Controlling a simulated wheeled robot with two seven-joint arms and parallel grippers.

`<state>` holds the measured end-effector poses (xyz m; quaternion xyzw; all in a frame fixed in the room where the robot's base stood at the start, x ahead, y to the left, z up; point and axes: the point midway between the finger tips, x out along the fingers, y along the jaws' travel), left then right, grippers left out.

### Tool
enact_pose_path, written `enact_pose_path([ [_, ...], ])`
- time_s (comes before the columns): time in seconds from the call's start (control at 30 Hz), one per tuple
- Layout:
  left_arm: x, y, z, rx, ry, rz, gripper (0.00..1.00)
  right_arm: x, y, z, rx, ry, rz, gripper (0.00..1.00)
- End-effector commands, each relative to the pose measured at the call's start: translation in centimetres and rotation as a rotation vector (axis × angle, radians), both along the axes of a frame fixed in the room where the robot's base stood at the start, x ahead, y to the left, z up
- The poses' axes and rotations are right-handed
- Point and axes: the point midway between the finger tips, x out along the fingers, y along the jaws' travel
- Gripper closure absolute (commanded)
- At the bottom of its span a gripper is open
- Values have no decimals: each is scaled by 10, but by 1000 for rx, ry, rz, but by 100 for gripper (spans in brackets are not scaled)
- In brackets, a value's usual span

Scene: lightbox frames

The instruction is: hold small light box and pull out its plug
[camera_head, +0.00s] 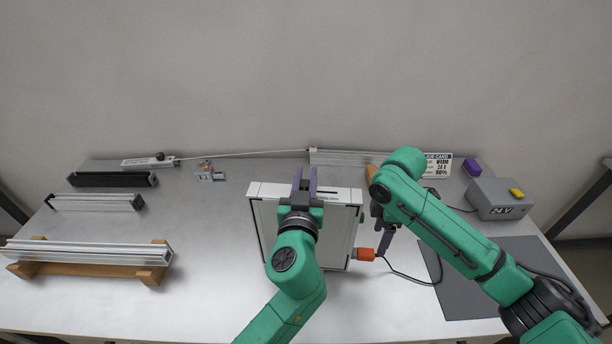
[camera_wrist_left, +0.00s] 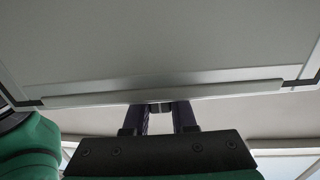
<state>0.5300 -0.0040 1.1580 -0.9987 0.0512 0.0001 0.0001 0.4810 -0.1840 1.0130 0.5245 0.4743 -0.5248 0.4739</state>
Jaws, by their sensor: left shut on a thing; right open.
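The small light box (camera_head: 345,232) is a pale square panel in a light frame, near the middle of the table. My left gripper (camera_head: 305,181) is shut on the far frame edge of the box. The left wrist view shows the grey panel (camera_wrist_left: 160,45) filling the upper part, with the fingers (camera_wrist_left: 160,108) at its edge. The orange plug (camera_head: 364,254) sits at the right side of the box, with a dark cable running right from it. My right gripper (camera_head: 382,240) is open just above and right of the plug, apart from it as far as I can tell. My left arm hides part of the box.
A grey power box (camera_head: 497,200) marked 24 V with a yellow top piece stands at the right, near a dark mat (camera_head: 470,285). A job card (camera_head: 438,166) and a purple block (camera_head: 472,167) are at the back. Aluminium profiles (camera_head: 90,254) lie at the left.

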Motion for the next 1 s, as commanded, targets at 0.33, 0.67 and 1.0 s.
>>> enact_pose_path([
  [0.33, 0, 0, 1, 0, -1, 0, 100, 0, 0, -43, -1, 1, -1, 28],
  [0.67, 0, 0, 1, 0, -1, 0, 100, 0, -1, -67, -1, 0, -2, 28],
  [1.0, 0, 0, 1, 0, -1, 0, 100, 0, 0, -67, 0, -1, -1, 73],
])
